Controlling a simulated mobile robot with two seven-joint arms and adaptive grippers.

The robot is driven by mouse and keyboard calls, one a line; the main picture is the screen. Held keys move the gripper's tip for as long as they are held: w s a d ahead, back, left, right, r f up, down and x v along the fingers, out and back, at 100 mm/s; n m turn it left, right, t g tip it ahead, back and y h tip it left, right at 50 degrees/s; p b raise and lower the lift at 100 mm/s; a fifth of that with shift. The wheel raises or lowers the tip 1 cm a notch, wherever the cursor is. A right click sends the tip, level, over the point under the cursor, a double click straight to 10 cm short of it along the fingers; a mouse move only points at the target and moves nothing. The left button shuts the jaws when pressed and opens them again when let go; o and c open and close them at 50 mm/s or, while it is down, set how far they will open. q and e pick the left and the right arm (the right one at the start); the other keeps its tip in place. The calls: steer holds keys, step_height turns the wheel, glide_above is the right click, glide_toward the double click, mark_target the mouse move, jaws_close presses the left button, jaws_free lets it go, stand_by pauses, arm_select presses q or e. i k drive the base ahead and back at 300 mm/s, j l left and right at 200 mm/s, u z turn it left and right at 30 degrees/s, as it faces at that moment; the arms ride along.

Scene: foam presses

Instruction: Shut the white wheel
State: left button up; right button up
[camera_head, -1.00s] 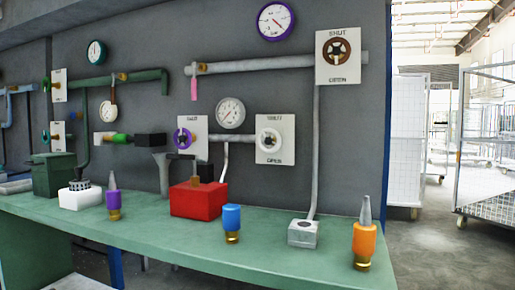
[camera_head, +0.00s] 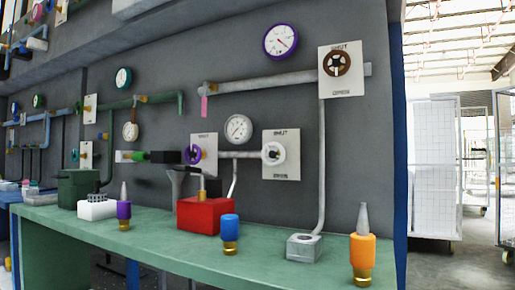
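The white wheel (camera_head: 273,153) is mounted on a white plate (camera_head: 282,170) on the grey wall, at the right end of a short grey pipe. The plate has SHUT lettered above the wheel and more lettering below it. A round gauge (camera_head: 238,129) is just left of it. A purple wheel (camera_head: 195,154) on its own plate is at the pipe's left end. A brown wheel (camera_head: 337,63) on a plate is higher to the right. Neither of my grippers shows in the view.
The green bench (camera_head: 180,248) runs below the wall. On it stand a red box (camera_head: 205,214), a grey block (camera_head: 304,247), and blue (camera_head: 230,230), orange (camera_head: 362,254) and purple (camera_head: 123,210) nozzles. Wire cage carts (camera_head: 433,165) stand on the right.

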mark_target(273, 154)
steer(key=l+u, duration=0.2)
steer(key=l, duration=0.2)
steer(key=k+l+u, duration=0.2)
steer(key=l, duration=0.15)
steer(key=l+u, duration=0.2)
steer(key=l, duration=0.2)
steer(key=k+l+u, duration=0.2)
steer(key=l, duration=0.15)
steer(key=i, duration=0.1)
